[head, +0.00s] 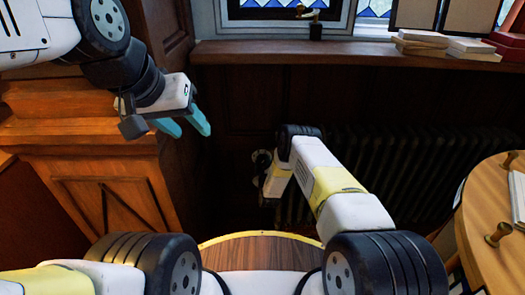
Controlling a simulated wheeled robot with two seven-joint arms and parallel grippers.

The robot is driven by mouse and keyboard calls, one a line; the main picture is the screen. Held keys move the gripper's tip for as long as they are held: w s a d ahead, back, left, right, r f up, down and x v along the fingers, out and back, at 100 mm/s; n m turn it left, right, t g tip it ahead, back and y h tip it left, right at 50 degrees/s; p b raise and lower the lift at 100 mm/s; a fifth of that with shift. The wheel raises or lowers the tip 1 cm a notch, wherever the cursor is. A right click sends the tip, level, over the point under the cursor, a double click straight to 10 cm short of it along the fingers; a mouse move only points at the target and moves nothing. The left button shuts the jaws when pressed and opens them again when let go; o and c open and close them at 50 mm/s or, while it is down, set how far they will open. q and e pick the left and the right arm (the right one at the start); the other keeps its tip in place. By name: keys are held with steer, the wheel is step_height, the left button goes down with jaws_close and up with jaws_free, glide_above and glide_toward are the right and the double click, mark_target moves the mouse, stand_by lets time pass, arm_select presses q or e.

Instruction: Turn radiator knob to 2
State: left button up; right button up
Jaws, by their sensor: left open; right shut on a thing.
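A dark ribbed radiator (400,160) stands against the panelled wall under the window sill. Its knob (262,158) shows only in part, as a small pale round shape at the radiator's left end. My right gripper (264,190) is at the knob, shut on it; its fingers are mostly hidden behind my own wrist and the spot is dark. The knob's numbers and pointer cannot be read. My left gripper (184,127) is open and empty, with teal fingers, in the air in front of the wooden cabinet, well apart from the radiator.
A carved wooden cabinet (110,170) stands close on the left. A round wooden table (490,245) with brass pieces is at the right. The window sill (350,50) holds books (445,43) and a small dark-based figure (314,25).

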steer(key=o, duration=1.4)
steer(key=shift+c, duration=0.2)
steer(key=s, duration=0.7)
steer(key=shift+s+d+r, duration=0.35)
steer(key=shift+s+r, duration=0.05)
steer(key=shift+r, duration=0.05)
